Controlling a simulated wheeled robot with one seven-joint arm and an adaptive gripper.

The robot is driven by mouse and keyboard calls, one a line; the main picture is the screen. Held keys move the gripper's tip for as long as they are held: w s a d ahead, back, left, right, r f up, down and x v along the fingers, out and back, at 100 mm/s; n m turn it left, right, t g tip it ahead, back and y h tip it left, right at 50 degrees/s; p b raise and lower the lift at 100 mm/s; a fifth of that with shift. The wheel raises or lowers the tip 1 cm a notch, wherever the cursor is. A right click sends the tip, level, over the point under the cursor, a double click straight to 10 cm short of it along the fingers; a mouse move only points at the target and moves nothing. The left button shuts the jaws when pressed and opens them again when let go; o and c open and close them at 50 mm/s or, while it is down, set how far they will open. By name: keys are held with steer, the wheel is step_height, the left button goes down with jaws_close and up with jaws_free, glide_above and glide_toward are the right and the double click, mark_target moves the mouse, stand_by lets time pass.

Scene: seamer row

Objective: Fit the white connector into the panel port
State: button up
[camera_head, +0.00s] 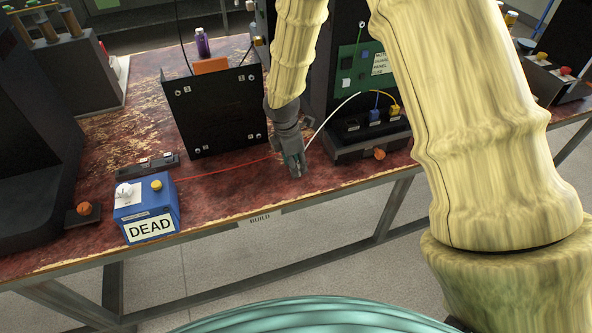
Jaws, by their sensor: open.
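A white cable (331,118) arcs from the green panel (358,70) down and left to beside my gripper (294,172). I cannot make out the white connector at its end; it may be hidden by my gripper. The green panel stands upright at the right, with small white and dark square spots and a white label; I cannot tell which is the port. My gripper is open and points down, low over the front part of the table, left of the panel. I cannot tell whether anything is between its fingers.
A dark holder below the panel carries a blue connector (375,116) and a yellow connector (395,111). A black panel box (215,115) stands left of my gripper. A blue box marked DEAD (147,212) sits at the front left, with a red cable (225,170) running right.

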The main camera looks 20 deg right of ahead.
steer(key=shift+d+f, duration=0.1)
steer(key=shift+f, duration=0.55)
jaws_close()
steer(key=shift+r, duration=0.15)
